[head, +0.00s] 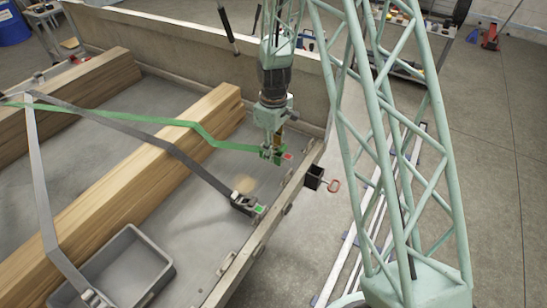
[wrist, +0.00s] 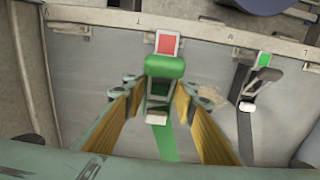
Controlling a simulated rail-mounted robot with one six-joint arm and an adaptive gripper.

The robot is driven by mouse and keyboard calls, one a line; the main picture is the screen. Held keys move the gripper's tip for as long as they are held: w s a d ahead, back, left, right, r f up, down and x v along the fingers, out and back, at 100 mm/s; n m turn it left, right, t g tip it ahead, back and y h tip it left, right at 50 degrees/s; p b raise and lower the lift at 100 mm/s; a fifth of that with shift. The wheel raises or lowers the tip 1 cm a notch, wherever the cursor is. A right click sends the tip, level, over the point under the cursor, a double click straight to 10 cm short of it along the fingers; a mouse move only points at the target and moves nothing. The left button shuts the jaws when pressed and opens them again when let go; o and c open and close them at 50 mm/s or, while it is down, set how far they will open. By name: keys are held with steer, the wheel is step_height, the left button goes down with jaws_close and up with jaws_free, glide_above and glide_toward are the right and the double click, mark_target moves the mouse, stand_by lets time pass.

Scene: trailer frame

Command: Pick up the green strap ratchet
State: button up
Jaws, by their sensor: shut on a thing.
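The green strap ratchet (wrist: 164,68) is between the tips of my gripper (wrist: 160,92) in the wrist view. My yellow fingers are shut on it from both sides. Its green strap (wrist: 164,140) runs back between the fingers. In the head view my gripper (head: 271,153) points down at the trailer's right side, over the deck near the edge rail. The green ratchet (head: 277,158) is partly hidden by the fingers there. Its green strap (head: 165,119) stretches left over the timber beams. Whether the ratchet touches the deck or rail is unclear.
A red tag (wrist: 167,44) is on the rail just beyond the ratchet. A grey-strap ratchet (head: 243,203) with a green tag (head: 260,209) lies nearer the front. Timber beams (head: 150,165) and a grey bin (head: 158,268) occupy the deck. A black bracket (head: 314,177) projects outside the rail.

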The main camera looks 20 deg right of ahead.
steer(key=shift+r, duration=1)
